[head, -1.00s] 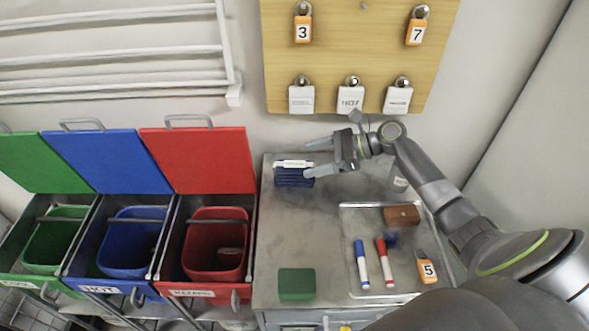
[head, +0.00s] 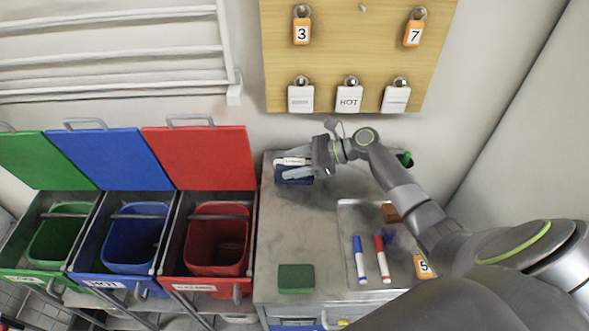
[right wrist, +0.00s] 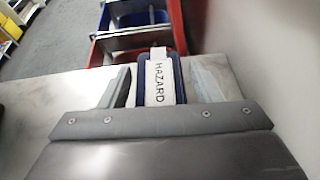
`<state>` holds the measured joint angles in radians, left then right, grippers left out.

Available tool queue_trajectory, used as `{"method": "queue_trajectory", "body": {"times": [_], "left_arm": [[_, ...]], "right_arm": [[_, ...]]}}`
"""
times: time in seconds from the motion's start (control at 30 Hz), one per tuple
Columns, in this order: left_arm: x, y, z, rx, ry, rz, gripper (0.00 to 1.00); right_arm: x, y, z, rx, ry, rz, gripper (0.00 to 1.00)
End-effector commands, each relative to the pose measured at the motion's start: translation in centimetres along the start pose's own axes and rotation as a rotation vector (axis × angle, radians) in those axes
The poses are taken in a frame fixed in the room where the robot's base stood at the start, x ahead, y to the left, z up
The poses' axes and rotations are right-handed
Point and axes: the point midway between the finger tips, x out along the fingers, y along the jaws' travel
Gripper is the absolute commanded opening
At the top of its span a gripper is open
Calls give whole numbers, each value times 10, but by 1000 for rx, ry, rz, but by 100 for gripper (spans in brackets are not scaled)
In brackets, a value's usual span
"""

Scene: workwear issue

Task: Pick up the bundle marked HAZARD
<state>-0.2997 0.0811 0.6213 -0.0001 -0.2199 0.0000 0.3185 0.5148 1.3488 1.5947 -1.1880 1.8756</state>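The bundle marked HAZARD (head: 294,182) is dark blue with a white label band. It lies at the back left of the grey worktop. In the right wrist view the label (right wrist: 157,88) reads HAZARD. My right gripper (head: 286,165) is open around the bundle, one finger on each side. In the right wrist view the right gripper (right wrist: 163,86) shows a gap between the left finger and the bundle; the right finger is closer to it. The fingers partly cover the bundle in the head view. My left gripper is not in view.
Green, blue and red lidded bins (head: 217,240) stand left of the worktop (head: 325,240). A green block (head: 296,279) lies at the front. A tray (head: 350,207) with markers is at right, partly behind my arm. A lock board (head: 345,50) hangs behind.

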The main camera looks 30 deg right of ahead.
Motion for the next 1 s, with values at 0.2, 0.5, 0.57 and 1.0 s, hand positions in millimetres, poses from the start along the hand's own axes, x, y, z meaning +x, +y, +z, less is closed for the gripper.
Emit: {"method": "queue_trajectory", "body": {"times": [0.2, 0.5, 0.57, 1.0], "left_arm": [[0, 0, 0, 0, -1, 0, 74], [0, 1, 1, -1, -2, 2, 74], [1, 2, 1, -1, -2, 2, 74], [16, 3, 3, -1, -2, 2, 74]], "right_arm": [[0, 0, 0, 0, 0, 0, 29], [0, 0, 0, 0, 0, 0, 22], [-1, 0, 1, 0, 0, 0, 22], [-22, 4, 51, -9, 1, -1, 22]]}}
